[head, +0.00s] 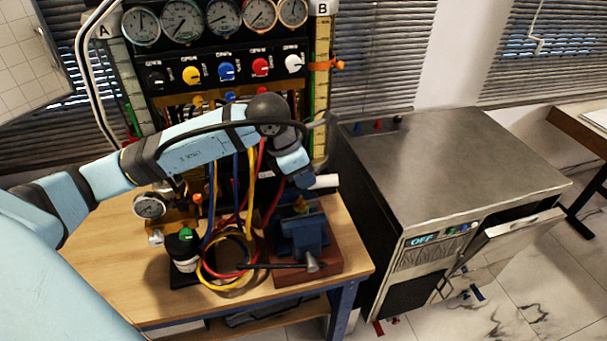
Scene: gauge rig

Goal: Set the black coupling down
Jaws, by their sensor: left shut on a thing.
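My left arm reaches in from the left across the bench. Its gripper (303,181) points down above the blue vise (305,232), in front of the gauge panel. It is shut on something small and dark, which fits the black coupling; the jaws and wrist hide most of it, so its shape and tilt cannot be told. A short white cylinder shows just right of the fingers. The held thing appears above the vise; I cannot tell whether it touches anything. My right gripper is out of view.
Blue, yellow and red hoses (237,272) loop over the wooden bench (158,312). A loose gauge (150,205) and a black green-topped item (184,250) stand left. The gauge panel (222,45) rises behind. A metal cabinet (450,170) stands right, its top mostly clear.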

